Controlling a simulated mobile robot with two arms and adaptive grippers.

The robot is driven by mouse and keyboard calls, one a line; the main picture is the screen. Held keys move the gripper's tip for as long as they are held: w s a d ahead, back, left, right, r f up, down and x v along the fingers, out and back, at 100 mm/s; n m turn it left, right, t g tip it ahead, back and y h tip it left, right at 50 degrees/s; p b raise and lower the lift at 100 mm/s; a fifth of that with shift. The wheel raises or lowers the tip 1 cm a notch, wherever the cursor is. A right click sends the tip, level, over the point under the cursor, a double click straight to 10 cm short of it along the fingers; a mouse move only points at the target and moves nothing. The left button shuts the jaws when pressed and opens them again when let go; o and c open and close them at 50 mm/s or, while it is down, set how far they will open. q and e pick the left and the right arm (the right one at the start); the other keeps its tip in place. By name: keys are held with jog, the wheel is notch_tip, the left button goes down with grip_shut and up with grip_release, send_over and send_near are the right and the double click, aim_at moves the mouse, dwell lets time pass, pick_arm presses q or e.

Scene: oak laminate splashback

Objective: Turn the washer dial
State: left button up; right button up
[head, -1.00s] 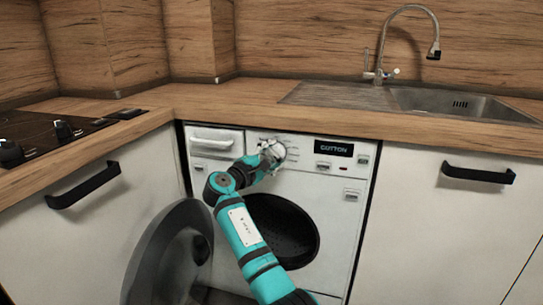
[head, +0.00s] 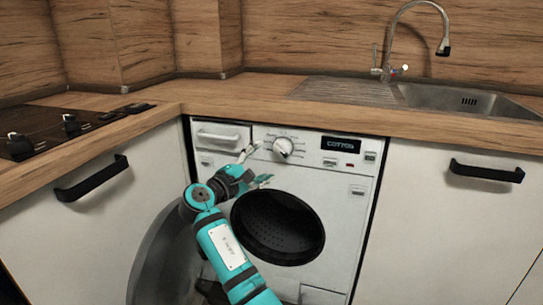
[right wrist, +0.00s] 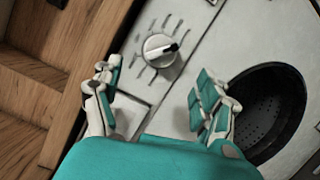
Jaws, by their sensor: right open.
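The washer dial (head: 284,147) is a round white knob on the washer's control panel, with printed marks around it. The white washer (head: 340,185) stands under the counter. My left gripper is not in view.
The washer's round door (head: 150,262) hangs open at the lower left, and the dark drum (head: 278,225) is exposed. The wooden counter (head: 250,95) overhangs the panel. A detergent drawer (head: 220,134) is left of the dial, and a lit display (head: 341,145) is right.

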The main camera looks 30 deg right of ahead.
jog(key=shift+v, duration=1.75)
